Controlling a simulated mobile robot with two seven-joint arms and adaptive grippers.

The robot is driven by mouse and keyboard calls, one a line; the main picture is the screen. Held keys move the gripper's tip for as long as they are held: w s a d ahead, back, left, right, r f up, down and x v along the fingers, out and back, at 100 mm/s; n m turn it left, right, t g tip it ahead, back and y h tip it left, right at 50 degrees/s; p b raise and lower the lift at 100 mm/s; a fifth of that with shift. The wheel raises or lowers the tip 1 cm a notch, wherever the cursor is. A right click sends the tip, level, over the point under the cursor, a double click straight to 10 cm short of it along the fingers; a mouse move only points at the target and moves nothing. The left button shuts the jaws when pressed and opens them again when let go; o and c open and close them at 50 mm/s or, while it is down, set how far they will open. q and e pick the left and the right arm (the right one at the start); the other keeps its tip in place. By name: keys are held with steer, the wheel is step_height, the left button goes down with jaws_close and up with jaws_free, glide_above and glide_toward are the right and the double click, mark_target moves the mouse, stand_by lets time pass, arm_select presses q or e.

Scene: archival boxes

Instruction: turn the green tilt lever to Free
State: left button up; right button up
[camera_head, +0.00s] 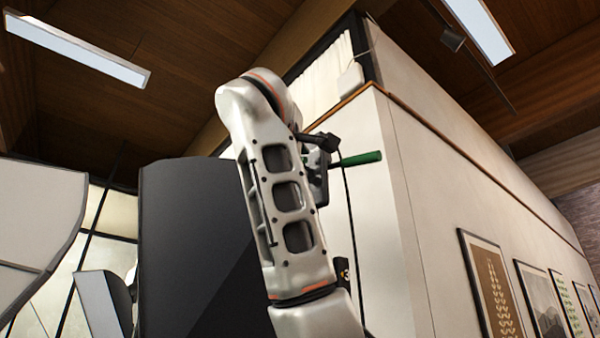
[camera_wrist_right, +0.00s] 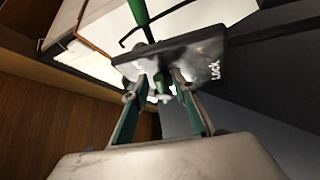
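The green lever (camera_head: 361,158) sticks out to the right from behind my arm in the head view, close to the pale wall. In the right wrist view a green rod (camera_wrist_right: 139,12) runs down to a dark plate (camera_wrist_right: 190,50) with the word LOCK on it. My right gripper (camera_wrist_right: 155,86) has its two green-sided fingers apart, with the tips close to or under the plate's edge. A small pale and green part shows between them; contact cannot be made out. My arm hides the lever's base in the head view. My left gripper is not in view.
A large dark panel (camera_head: 195,240) stands left of my arm. A pale wall (camera_head: 450,200) with framed pictures (camera_head: 490,285) runs off to the right. A black cable (camera_head: 349,215) hangs beside the arm. A wooden ceiling is above.

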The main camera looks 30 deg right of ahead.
stand_by(0.3)
steer(key=shift+s, duration=0.1)
jaws_close()
steer(key=n+y+p, duration=0.1)
steer(key=r+n+y+p, duration=0.1)
steer(key=n, duration=0.1)
steer(key=shift+s+r, duration=0.1)
steer(key=shift+r, duration=0.2)
steer(key=shift+c, duration=1)
jaws_free()
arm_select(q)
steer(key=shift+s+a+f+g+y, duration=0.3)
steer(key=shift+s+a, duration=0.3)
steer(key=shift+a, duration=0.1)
arm_select(e)
steer(key=shift+o, duration=1)
